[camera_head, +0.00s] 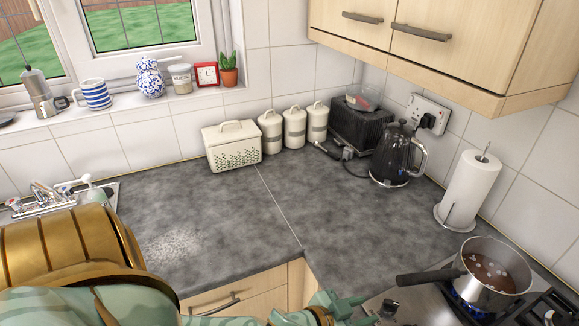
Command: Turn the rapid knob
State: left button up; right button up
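A hob (412,296) stands at the lower right corner. A small metallic knob (389,308) sits on its front left part, low in the picture; any label on it is too small to read. My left gripper (368,309) reaches in from the lower left, with pale green fingers pointing right toward this knob. The two fingers are spread apart, with nothing seen between them. The fingertips are just left of the knob; I cannot tell whether they touch it. The lower finger is partly cut off by the picture's edge. My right gripper is not in view.
A saucepan (492,280) with brownish bubbling liquid stands over a blue flame, its dark handle (428,276) jutting left above the knob area. A paper towel roll (470,190) and a kettle (396,155) stand behind. The grey worktop (200,215) is mostly clear.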

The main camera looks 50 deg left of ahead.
pick_arm(q)
jog(key=v, duration=0.8)
jog(key=s+a+f+g+y+b, duration=0.1)
jog(key=s+a+f+g+b, duration=0.1)
jog(key=f, duration=1.2)
jog(key=s+a+f+g+y+b, duration=0.2)
jog(key=a+f+b, duration=0.2)
jog(key=f, duration=1)
jog(key=shift+s+a+y+b, duration=0.15)
jog(key=shift+a+y+b, duration=0.15)
jog(key=shift+a, duration=0.45)
